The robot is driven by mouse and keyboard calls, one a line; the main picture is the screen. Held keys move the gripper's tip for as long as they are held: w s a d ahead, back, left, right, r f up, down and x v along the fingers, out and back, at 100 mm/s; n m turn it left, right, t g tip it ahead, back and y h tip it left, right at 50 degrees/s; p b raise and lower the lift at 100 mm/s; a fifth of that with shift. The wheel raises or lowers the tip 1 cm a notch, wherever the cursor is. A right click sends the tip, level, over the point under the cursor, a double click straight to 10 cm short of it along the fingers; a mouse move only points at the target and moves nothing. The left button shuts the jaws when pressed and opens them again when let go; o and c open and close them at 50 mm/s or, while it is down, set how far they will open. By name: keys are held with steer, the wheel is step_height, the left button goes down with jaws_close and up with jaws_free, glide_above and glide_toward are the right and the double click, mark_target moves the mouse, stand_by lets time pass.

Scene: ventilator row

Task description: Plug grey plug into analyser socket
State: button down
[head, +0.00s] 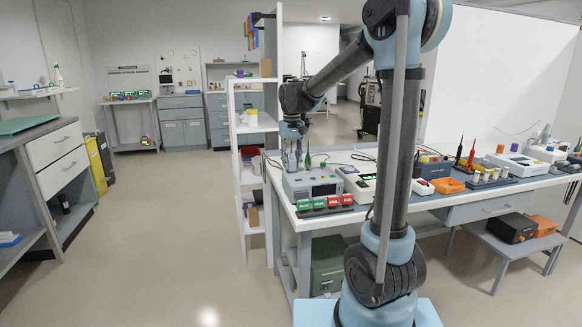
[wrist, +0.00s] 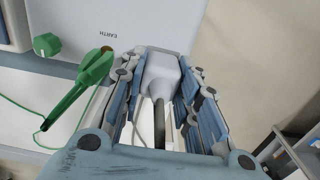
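The grey plug (wrist: 162,78) is between the fingers of my gripper (wrist: 163,72) in the wrist view, with its dark cable running back toward the camera. The fingers look closed on its sides. The plug's front end is over the edge of the pale analyser case (wrist: 110,18); I cannot tell whether they touch. In the head view, my gripper (head: 292,160) points down at the back left corner of the analyser (head: 312,184); the plug is too small to make out there. The analyser socket is not visible in either view.
A green clip (wrist: 90,80) with a green lead lies left of my gripper, near a green knob (wrist: 47,45) and the word EARTH. Green and red blocks (head: 325,203) stand before the analyser. A white shelf (head: 250,130) is close on the left. Floor beyond is clear.

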steer(key=shift+r, duration=0.15)
steer(key=shift+r, duration=2.35)
stand_by(0.9)
